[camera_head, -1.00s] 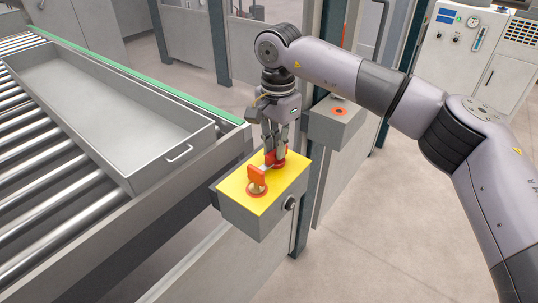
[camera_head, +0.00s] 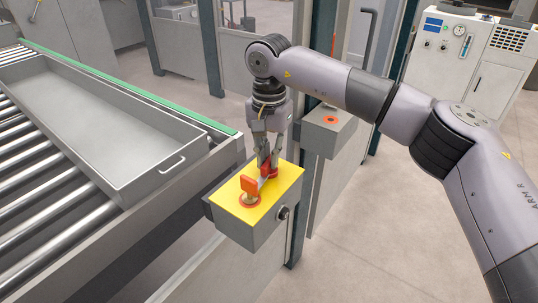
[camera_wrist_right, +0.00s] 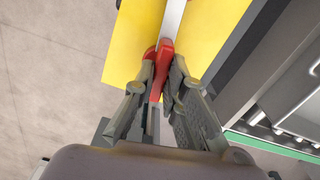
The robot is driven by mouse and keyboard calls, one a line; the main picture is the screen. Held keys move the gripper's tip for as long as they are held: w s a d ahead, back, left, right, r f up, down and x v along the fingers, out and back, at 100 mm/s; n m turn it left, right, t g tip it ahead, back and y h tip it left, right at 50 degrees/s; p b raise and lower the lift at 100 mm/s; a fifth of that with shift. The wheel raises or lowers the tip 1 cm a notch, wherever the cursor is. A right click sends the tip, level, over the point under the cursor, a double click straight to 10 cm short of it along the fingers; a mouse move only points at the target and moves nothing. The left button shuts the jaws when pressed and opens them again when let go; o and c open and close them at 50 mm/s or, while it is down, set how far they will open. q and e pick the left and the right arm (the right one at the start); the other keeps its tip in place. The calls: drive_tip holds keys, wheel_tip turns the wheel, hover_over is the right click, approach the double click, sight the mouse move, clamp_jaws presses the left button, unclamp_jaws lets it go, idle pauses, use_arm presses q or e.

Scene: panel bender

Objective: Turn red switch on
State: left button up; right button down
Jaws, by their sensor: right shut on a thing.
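A grey control box with a yellow top (camera_head: 284,183) stands beside the conveyor. My right gripper (camera_head: 267,164) points down at the far part of the yellow top. It is shut on the red switch (camera_head: 270,173), with its fingers on either side of the handle. In the right wrist view the red switch (camera_wrist_right: 165,47) shows between the fingertips (camera_wrist_right: 163,68). The fingers partly hide it, so its exact angle is hard to tell. My left gripper is not in view.
An orange-red key-like knob (camera_head: 249,186) stands on the near part of the yellow top, close to my gripper. A dark round button (camera_head: 283,213) is on the box's side. A second grey box (camera_head: 325,138) stands behind. A grey tray (camera_head: 117,197) lies on the rollers at left.

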sight(269, 159)
drive_tip(key=c, duration=1.6)
unclamp_jaws()
drive_tip(key=shift+c, duration=0.2)
wheel_tip(269, 159, up, 12)
